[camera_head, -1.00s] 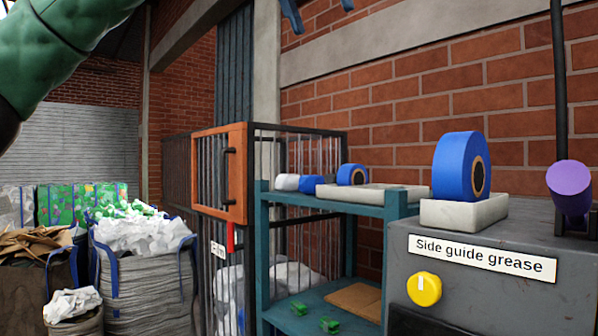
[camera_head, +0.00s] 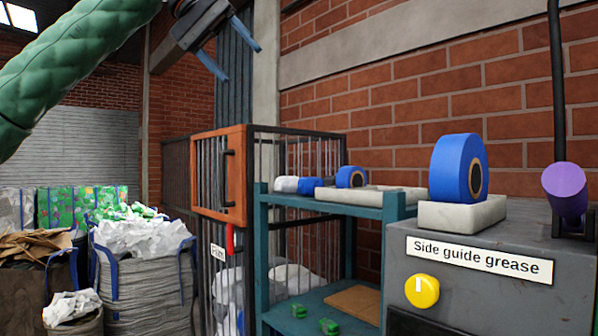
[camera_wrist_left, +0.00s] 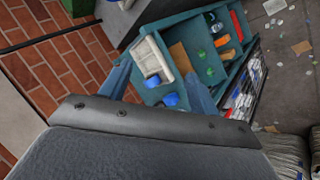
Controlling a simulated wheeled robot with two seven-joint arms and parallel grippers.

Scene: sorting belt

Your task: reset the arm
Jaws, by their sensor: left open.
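My left gripper (camera_head: 240,62) is open and empty at the top of the head view. Its two blue fingers stand apart in the air, in front of the grey pillar and dark shutter. My green-sleeved left arm (camera_head: 75,65) comes in from the upper left. In the left wrist view, the blue fingers (camera_wrist_left: 160,92) reach out on either side of the shelf below, with nothing held between them. My right gripper is in neither view.
A teal shelf (camera_head: 283,199) bears blue rolls and a pale slab. A grey cabinet (camera_head: 465,300) has a yellow knob (camera_head: 421,291), a blue roll (camera_head: 458,168) and a purple cylinder (camera_head: 565,192). A barred cage (camera_head: 219,174) and filled bags (camera_head: 145,275) stand left.

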